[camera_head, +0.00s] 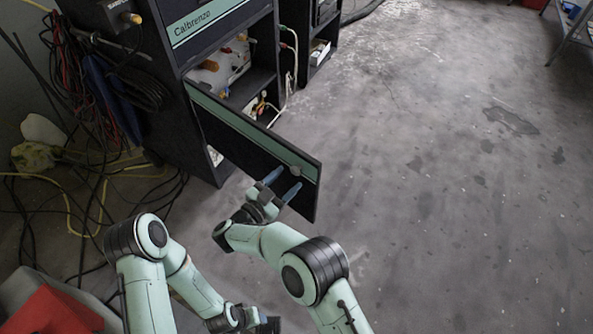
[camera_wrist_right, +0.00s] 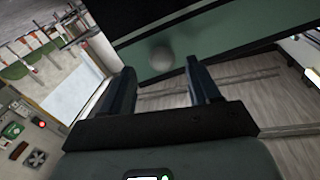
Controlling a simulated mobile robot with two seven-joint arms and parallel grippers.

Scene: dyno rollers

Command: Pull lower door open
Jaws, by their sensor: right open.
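The lower door (camera_head: 255,140) of the dark cabinet (camera_head: 200,100) stands swung open toward the right in the head view. It is dark with a teal stripe and has a round knob (camera_head: 295,169) near its free edge. My right gripper (camera_head: 281,183) is open in front of the door, close to the knob. In the right wrist view the knob (camera_wrist_right: 160,58) shows beyond the two fingers (camera_wrist_right: 163,85), which are not closed on it; I cannot tell whether they touch the door. My left gripper (camera_head: 268,325) is low at the bottom edge, its fingers only partly visible.
Inside the cabinet are shelves with cables and fittings (camera_head: 222,70). Cables (camera_head: 80,200) lie tangled on the floor at left. A red object (camera_head: 50,312) is at bottom left. The concrete floor (camera_head: 430,150) to the right is clear.

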